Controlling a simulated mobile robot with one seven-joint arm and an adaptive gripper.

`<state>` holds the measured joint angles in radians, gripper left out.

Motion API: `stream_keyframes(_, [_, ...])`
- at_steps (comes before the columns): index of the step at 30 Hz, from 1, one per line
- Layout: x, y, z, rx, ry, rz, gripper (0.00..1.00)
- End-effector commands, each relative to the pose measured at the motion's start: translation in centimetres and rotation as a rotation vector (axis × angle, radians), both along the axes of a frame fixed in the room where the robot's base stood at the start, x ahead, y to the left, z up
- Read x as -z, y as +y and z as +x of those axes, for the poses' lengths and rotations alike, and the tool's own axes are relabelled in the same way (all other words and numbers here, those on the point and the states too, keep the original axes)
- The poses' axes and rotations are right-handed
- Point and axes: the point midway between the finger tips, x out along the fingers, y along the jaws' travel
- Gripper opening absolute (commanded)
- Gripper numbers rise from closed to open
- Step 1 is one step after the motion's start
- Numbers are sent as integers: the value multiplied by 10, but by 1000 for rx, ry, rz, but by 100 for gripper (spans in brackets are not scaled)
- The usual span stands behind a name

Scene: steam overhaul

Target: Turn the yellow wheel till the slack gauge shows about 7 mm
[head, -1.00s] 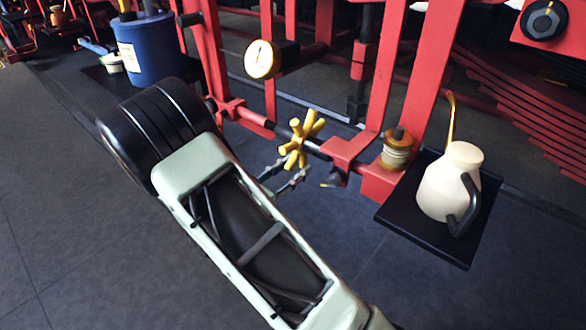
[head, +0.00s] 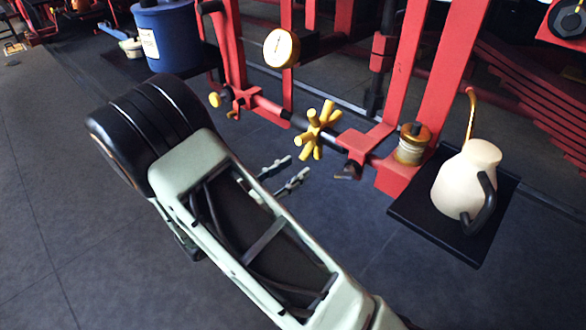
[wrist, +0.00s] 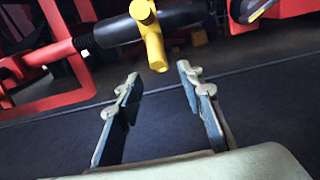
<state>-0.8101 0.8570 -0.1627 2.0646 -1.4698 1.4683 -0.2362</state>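The yellow wheel (head: 317,129) is a spoked handwheel on a dark horizontal rod of the red frame. In the wrist view its yellow spokes (wrist: 148,30) show at top centre, just beyond the fingertips. The slack gauge (head: 281,48) is a round dial with a yellow rim above and left of the wheel; its reading is too small to tell. My gripper (head: 292,172) is below and left of the wheel, apart from it. In the wrist view my gripper (wrist: 158,80) has its two fingers spread, with only floor between them.
A cream oil can (head: 466,180) stands on a black shelf (head: 408,217) at right, beside a brass-topped jar (head: 412,143). A blue bucket (head: 168,38) stands at upper left. Red frame posts (head: 408,70) rise behind the wheel. The floor at lower left is clear.

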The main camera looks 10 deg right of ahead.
Motion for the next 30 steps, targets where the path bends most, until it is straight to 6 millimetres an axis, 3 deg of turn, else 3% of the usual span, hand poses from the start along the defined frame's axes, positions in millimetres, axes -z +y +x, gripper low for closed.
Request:
stream_keyframes(4, [-15,3,-1,-1,-1,-1,35])
stream_keyframes(12, [-67,15,-10,-2,1,-2,35])
stream_keyframes(15, [-76,17,-12,-2,0,-2,35])
stream_keyframes(20, [-77,16,-11,0,1,-1,35])
stream_keyframes(30, [-75,-15,10,2,-1,0,35])
